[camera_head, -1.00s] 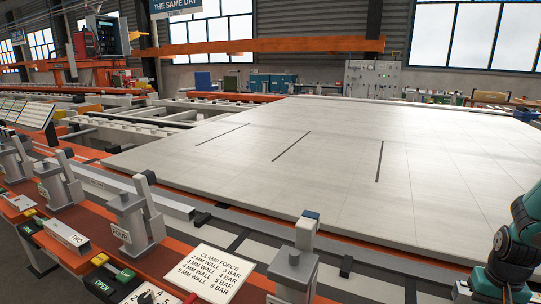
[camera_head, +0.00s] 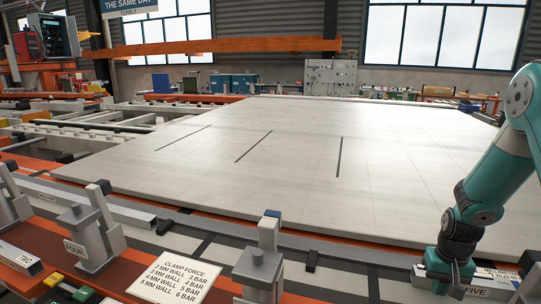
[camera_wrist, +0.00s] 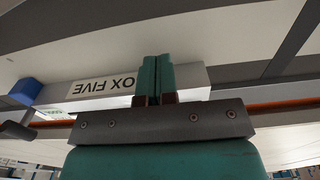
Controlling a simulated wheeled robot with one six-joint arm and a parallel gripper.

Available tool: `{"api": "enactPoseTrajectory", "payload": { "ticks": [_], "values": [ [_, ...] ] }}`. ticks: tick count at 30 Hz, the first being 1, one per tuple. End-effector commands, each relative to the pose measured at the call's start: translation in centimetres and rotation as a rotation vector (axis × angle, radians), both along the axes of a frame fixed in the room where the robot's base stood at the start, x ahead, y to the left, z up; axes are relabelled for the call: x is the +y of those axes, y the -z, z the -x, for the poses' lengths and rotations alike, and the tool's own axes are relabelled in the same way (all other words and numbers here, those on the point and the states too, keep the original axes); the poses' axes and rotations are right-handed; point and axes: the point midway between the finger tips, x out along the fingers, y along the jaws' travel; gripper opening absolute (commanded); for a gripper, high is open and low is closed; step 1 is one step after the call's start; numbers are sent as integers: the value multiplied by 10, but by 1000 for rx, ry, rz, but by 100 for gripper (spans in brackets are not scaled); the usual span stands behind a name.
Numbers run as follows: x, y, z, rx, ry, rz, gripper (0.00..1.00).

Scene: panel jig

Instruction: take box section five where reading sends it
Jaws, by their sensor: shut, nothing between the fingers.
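Box section five (camera_wrist: 192,78) is a pale bar in the wrist view, with an upside-down label reading "OX FIVE"; my fingers hide the rest. A white card (camera_head: 170,277) reads "clamp force": 2 mm wall 3 bar, 3 mm 4 bar, 4 mm 5 bar, 5 mm 6 bar.
A small card (camera_head: 500,275) beside my wrist is too small to read. Grey clamp posts, one marked FOUR (camera_head: 75,249), stand along the orange bench, with another post (camera_head: 262,262) right of the force card. A bar marked TWO (camera_head: 22,260) lies left. A large pale panel (camera_head: 300,150) spans behind.

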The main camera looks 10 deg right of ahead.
Motion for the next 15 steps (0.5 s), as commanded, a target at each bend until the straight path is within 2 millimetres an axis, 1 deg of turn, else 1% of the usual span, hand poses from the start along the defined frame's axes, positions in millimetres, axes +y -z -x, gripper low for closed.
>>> {"api": "enactPoseTrajectory", "payload": {
  "ticks": [15],
  "values": [
    [-5,0,-10,-1,0,0,0]
  ]
}}
